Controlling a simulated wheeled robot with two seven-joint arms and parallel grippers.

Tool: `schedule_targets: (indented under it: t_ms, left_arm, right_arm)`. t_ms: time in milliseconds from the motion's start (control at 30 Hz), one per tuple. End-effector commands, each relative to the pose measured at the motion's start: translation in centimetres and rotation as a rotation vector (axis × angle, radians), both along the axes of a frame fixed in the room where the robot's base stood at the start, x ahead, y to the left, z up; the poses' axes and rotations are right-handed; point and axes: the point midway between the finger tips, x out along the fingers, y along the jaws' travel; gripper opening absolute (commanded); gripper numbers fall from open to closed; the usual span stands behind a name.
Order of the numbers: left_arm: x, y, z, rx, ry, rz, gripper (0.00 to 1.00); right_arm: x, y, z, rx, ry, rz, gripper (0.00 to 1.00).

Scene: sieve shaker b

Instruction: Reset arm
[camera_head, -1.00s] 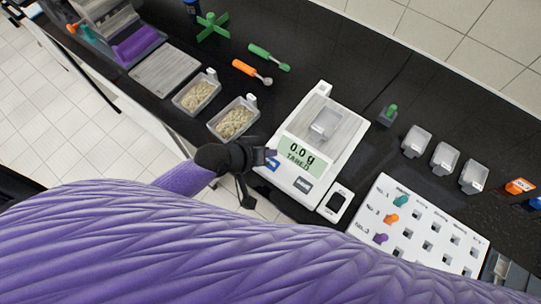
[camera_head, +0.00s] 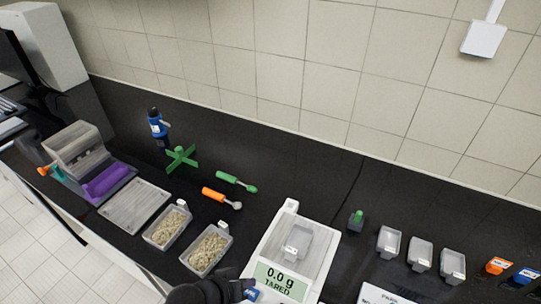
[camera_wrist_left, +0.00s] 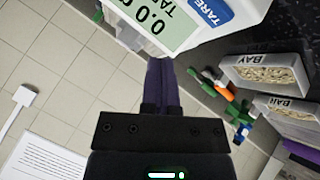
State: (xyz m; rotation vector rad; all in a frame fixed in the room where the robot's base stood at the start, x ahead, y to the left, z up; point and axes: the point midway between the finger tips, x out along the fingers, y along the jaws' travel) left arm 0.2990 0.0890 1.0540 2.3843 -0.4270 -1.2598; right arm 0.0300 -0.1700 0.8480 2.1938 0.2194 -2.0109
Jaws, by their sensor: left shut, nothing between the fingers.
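My left gripper (camera_head: 241,287) is at the lower edge of the head view, by the front left corner of the scale. In the left wrist view its fingers (camera_wrist_left: 162,68) are together with nothing between them. The white scale (camera_head: 318,262) reads 0.0 g TARED on its green display, and a clear empty tray (camera_head: 297,241) sits on its pan. The scale front and its blue TARE button (camera_wrist_left: 210,12) show at the top of the left wrist view. My right gripper is not in view.
Two trays of pale grains (camera_head: 167,228) (camera_head: 208,248) stand left of the scale. An orange scoop (camera_head: 220,197) and a green scoop (camera_head: 236,182) lie behind them. Several clear empty containers (camera_head: 420,253) stand at right. A tiled wall (camera_head: 300,70) closes the back.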

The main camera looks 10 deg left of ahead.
Motion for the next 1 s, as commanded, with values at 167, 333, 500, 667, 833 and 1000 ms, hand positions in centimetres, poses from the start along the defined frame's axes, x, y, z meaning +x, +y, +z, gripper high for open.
schedule_targets:
  t_ms: [167, 333, 500, 667, 833, 1000]
  left_arm:
    - [-3.8, -1.2, 2.6, 0.156, 0.026, -0.135, 0.00]
    - [-7.1, 1.0, 5.2, 0.349, 0.085, -0.181, 0.00]
    - [-10.6, 4.3, 7.6, 0.510, 0.183, -0.164, 0.00]
    - [-12.0, 5.9, 5.5, 0.578, 0.258, -0.155, 0.00]
    - [-11.6, 5.8, -0.9, 0.578, 0.279, -0.166, 0.00]
    - [-11.9, 5.8, -8.5, 0.580, 0.307, -0.181, 0.00]
  right_arm:
    - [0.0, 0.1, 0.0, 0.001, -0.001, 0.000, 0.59]
    - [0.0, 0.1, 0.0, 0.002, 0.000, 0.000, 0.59]
    - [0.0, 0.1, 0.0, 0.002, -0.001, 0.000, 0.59]
    - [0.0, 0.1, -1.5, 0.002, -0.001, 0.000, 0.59]
    - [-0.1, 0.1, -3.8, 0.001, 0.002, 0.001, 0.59]
    - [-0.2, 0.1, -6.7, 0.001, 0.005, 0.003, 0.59]
